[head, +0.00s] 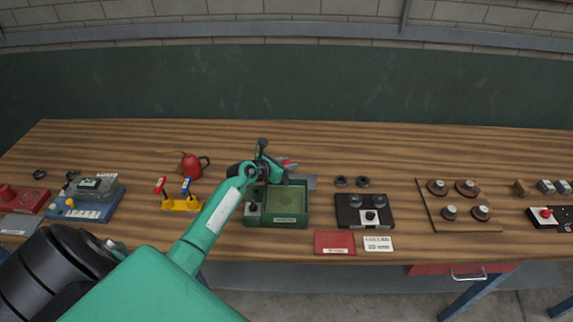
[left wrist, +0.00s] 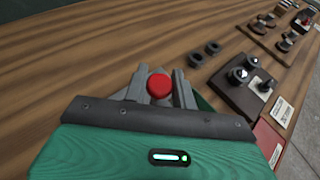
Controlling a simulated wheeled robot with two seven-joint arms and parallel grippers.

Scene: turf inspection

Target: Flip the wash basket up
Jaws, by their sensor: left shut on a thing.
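The green wash unit (head: 291,219), an open box with a lighter green basket floor (head: 287,197) inside, stands on the bench near the middle of the head view. My left gripper (head: 276,166) is over its back edge. In the left wrist view my left gripper (left wrist: 160,88) has its two grey fingers on either side of a round red knob (left wrist: 159,86), and is shut on it. A bit of red also shows beside the gripper in the head view. The gripper hides most of the basket in the wrist view. My right gripper is not in view.
A red oil can (head: 193,166) and a yellow stand with red and blue levers (head: 181,204) are left of the unit. A black box with knobs (head: 364,211), a red plate (head: 334,243) and a knob board (head: 459,205) are to the right. The bench behind is clear.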

